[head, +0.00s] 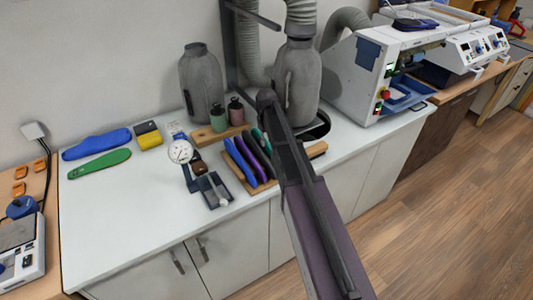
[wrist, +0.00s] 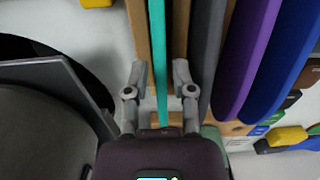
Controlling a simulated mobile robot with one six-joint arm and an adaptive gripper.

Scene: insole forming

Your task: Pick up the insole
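Several thin insoles stand on edge in a wooden rack (head: 262,186) on the white counter. In the wrist view a teal insole (wrist: 157,35) runs between the two fingers of my gripper (wrist: 160,72), with a gap on each side. My gripper is open and holds nothing. To the right of the teal insole are a grey one (wrist: 205,45), a purple one (wrist: 245,55) and a blue one (wrist: 280,60). In the head view the blue (head: 240,161) and purple (head: 252,158) insoles show; my arm covers part of the rack and hides my gripper.
A blue insole (head: 97,144) and a green insole (head: 98,164) lie flat at the counter's left. A dial gauge (head: 180,152) and a small dark tray (head: 213,190) stand left of the rack. The counter's front left is clear.

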